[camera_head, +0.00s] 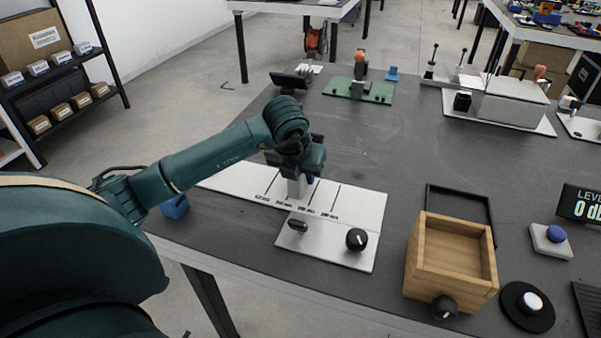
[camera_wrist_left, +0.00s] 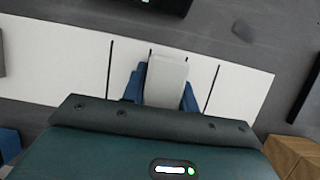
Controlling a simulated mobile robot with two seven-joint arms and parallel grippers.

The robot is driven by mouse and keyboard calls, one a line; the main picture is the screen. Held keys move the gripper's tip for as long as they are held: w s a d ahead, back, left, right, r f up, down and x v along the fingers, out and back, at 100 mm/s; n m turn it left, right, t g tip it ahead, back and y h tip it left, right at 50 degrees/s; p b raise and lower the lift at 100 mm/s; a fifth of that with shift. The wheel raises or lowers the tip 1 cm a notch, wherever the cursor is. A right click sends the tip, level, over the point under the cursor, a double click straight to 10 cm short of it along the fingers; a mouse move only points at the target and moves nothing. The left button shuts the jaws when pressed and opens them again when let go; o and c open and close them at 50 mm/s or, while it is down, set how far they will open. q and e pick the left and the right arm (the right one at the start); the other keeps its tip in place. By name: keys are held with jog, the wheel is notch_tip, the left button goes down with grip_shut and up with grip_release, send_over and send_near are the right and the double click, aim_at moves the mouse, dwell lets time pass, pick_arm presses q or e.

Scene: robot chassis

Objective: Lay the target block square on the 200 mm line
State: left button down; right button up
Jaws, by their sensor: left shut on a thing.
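A pale grey block (camera_head: 297,187) is between the blue fingers of my left gripper (camera_head: 300,178), which is shut on it. The block is over the white board (camera_head: 235,182), which has several black cross lines and small labels I cannot read clearly. In the left wrist view the block (camera_wrist_left: 166,82) hides part of the board (camera_wrist_left: 55,60), between a line on its left and one on its right. I cannot tell whether the block touches the board. My right gripper is not in view.
A plate with a black knob (camera_head: 356,239) adjoins the board's front. A wooden box (camera_head: 450,255) stands to the right. A blue block (camera_head: 175,207) lies near the left table edge.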

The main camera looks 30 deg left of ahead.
pick_arm(q)
jog(key=c, duration=1.4)
grip_release()
jog(key=shift+c, duration=0.2)
jog(key=o, duration=0.4)
jog(key=p+v, duration=0.1)
jog(key=v, duration=1.2)
jog(key=shift+s, duration=0.15)
